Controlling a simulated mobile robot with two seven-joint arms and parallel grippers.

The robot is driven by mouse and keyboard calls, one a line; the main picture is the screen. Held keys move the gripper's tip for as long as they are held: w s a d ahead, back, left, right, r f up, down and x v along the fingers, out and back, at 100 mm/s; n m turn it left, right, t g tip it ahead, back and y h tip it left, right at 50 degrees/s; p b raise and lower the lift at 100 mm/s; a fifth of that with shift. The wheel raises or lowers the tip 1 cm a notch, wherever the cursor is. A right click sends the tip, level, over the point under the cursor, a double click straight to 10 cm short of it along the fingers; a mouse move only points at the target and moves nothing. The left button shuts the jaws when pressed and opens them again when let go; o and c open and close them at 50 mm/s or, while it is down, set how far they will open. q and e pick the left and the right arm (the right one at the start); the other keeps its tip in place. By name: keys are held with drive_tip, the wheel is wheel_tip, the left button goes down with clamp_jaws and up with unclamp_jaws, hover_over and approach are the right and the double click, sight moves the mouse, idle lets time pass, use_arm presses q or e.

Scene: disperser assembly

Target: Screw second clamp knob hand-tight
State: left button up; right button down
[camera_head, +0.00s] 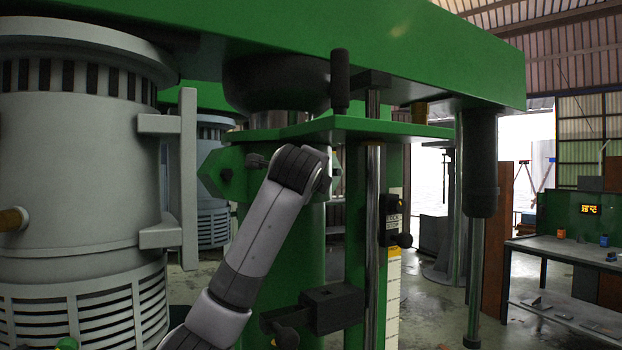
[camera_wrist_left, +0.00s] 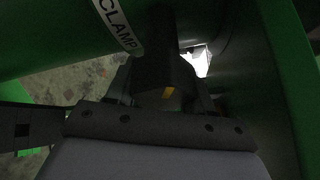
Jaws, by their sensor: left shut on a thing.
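My left arm rises from the bottom of the head view to the green clamp (camera_head: 218,172) on the column. Its wrist hides the left gripper and the gripped knob there. In the left wrist view, my left gripper (camera_wrist_left: 165,92) is shut on a dark clamp knob (camera_wrist_left: 160,45), just below a green part with a white CLAMP label (camera_wrist_left: 118,26). That view is very dark, so the knob's thread and seating cannot be made out. Another small dark knob (camera_head: 257,161) sits on the clamp left of my wrist. My right gripper is not in view.
A large grey motor (camera_head: 80,170) fills the left. A green beam (camera_head: 400,45) spans overhead. Steel rods (camera_head: 373,230) and a dark block with a knob (camera_head: 333,308) stand close to the arm. A workbench (camera_head: 575,251) is at the far right.

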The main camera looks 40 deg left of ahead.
use_arm(q)
drive_tip(key=o, duration=0.9)
drive_tip(key=shift+o, duration=0.2)
drive_tip(key=b+v, duration=0.2)
drive_tip(key=v, duration=0.5)
